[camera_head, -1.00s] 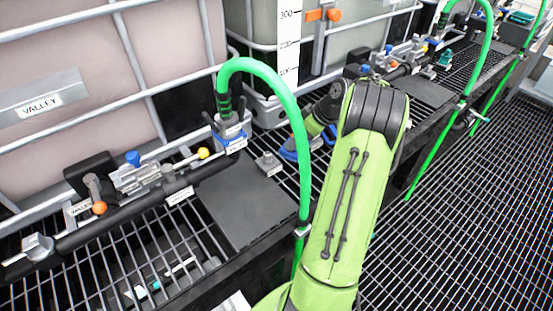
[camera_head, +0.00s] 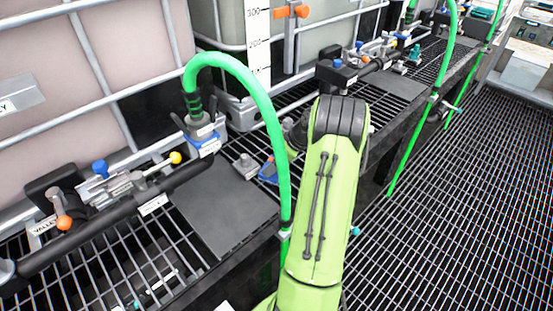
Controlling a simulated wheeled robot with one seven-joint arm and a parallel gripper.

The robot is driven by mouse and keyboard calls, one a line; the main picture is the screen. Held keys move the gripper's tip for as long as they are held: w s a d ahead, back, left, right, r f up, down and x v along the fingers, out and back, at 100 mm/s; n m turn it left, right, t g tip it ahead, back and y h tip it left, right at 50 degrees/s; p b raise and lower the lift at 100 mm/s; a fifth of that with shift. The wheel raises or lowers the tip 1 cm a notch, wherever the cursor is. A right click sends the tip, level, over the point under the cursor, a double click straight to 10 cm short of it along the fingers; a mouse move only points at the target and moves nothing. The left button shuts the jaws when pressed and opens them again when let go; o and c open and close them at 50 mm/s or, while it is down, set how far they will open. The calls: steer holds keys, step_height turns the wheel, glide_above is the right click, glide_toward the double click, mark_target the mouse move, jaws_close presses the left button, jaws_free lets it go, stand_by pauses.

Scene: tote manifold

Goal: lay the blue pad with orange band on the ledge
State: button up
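A blue piece with a small orange part (camera_head: 268,172), likely the blue pad with orange band, shows just left of my arm. The green hose crosses close to it, and most of it is hidden. My gripper (camera_head: 296,132) is mostly hidden behind my green arm, close to this blue piece. Its fingers do not show clearly, so I cannot tell whether it touches or holds the piece. A flat dark grey plate (camera_head: 222,208) lies on the grating to the left, perhaps the ledge. Its top looks bare.
A green hose (camera_head: 262,100) arches from a blue-collared coupling (camera_head: 203,132) down past my arm. A black pipe with valves (camera_head: 110,215) runs along the left. A small grey block (camera_head: 246,166) stands by the plate's far edge. Grated floor (camera_head: 460,220) is clear on the right.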

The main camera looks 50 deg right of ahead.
steer(key=shift+r, duration=0.1)
steer(key=p+v, duration=0.4)
steer(key=v, duration=0.8)
steer(key=w+a+r+g, duration=0.1)
steer(key=w+a+r, duration=0.1)
steer(key=a+r, duration=0.35)
steer(key=w+a+r+h, duration=0.1)
steer(key=a+r, duration=0.1)
steer(key=a, duration=0.7)
steer(key=w+a+r+g, duration=0.1)
steer(key=w+a+r, duration=0.15)
steer(key=a, duration=0.45)
steer(key=s+a+r+m+t, duration=0.1)
steer(key=s+a+m, duration=0.2)
steer(key=s+a, duration=1.2)
steer(key=shift+s+a+h, duration=0.25)
steer(key=shift+s+h, duration=0.15)
steer(key=shift+s, duration=0.7)
steer(key=shift+r, duration=0.1)
